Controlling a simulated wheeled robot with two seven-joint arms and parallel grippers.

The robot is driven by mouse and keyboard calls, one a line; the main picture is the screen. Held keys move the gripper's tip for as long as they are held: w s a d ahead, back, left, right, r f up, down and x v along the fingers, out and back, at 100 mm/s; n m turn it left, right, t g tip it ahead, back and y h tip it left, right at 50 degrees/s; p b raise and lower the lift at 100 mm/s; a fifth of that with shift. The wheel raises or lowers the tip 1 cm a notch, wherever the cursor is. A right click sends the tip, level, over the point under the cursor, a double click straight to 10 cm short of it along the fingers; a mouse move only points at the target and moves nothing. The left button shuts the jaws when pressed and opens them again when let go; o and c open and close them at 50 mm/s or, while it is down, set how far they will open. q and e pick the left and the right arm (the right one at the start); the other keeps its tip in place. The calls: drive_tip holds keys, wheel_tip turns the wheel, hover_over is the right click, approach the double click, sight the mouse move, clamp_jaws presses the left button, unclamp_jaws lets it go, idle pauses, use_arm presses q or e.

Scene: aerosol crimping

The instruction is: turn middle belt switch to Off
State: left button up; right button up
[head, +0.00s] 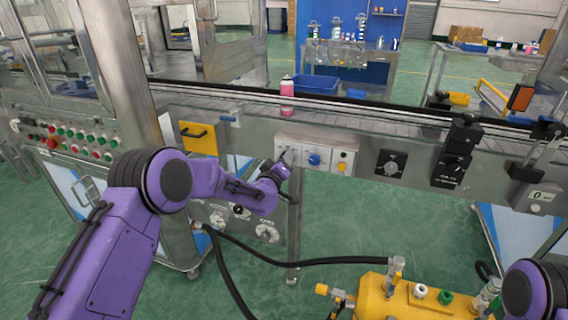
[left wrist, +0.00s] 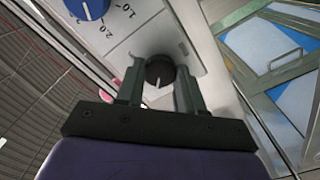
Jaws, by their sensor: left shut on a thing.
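A white switch panel (head: 328,151) is on the front of the steel conveyor. My left gripper (head: 282,167) is at the panel's left end, mostly covering the switch there. In the left wrist view, my left gripper (left wrist: 159,88) is shut on a dark round switch knob (left wrist: 159,70), one finger on each side. A pale pointer line shows on the knob. A blue dial (head: 314,159) sits just right of the gripper; it also shows in the left wrist view (left wrist: 88,6) with a numbered scale. The switch's label cannot be read. My right gripper is out of view.
A pink can (head: 287,88) stands on the conveyor belt. A black rotary switch (head: 390,168) and a black box (head: 457,158) are farther right. A yellow machine (head: 400,300) and black hose (head: 310,261) are below. A button panel (head: 75,141) is at left.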

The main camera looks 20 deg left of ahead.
use_arm(q)
drive_tip(key=shift+n, duration=0.6)
drive_tip(key=o, duration=1)
drive_tip(key=shift+o, duration=0.2)
drive_tip(key=s+b, duration=0.1)
drive_tip(key=s, duration=0.9)
drive_tip(key=shift+s+a, duration=0.2)
drive_tip(key=shift+s, duration=0.1)
